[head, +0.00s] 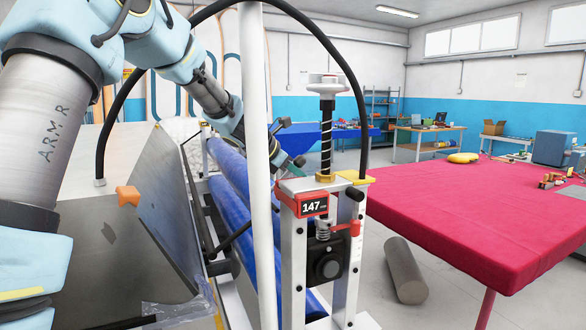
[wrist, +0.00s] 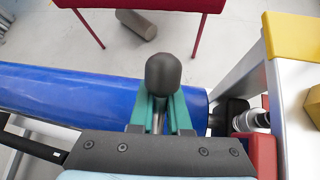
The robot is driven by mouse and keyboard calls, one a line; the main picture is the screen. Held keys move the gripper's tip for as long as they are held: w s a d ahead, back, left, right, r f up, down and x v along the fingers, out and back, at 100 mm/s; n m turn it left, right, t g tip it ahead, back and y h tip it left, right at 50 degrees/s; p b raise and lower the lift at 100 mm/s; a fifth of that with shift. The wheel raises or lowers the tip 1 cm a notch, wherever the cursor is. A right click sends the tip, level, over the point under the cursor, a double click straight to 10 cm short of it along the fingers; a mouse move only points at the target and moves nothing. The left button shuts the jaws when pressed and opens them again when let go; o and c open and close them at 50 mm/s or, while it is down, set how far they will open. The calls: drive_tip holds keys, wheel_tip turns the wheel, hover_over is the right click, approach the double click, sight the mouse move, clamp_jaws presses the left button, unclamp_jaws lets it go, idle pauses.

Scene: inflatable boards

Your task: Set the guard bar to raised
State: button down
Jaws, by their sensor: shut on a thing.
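My gripper (wrist: 160,112) has teal fingers closed around a thin metal rod below a rounded black knob (wrist: 162,73). I take this to be the handle of the guard bar; the rest of the bar is hidden by the gripper. The rod is over a blue roller (wrist: 60,95) of the machine.
A dark sloping panel (head: 160,230) is at left. A red-covered table (head: 470,215) stands right. A grey cylinder (head: 404,270) lies on the floor between.

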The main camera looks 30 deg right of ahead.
drive_tip(key=shift+s+d+r, duration=0.25)
drive_tip(key=shift+d+r, duration=0.15)
drive_tip(key=c, duration=0.9)
unclamp_jaws()
drive_tip(key=shift+f, duration=0.1)
drive_tip(key=shift+c, duration=0.2)
drive_tip(key=shift+o, duration=0.3)
drive_tip(key=shift+w+a+f, duration=0.1)
drive_tip(key=shift+f, duration=0.05)
drive_tip(key=b+v, duration=0.3)
drive_tip(key=v, duration=0.7)
drive_tip(key=shift+a+r, duration=0.25)
drive_tip(key=shift+a, duration=0.05)
drive_tip(key=shift+o, duration=0.4)
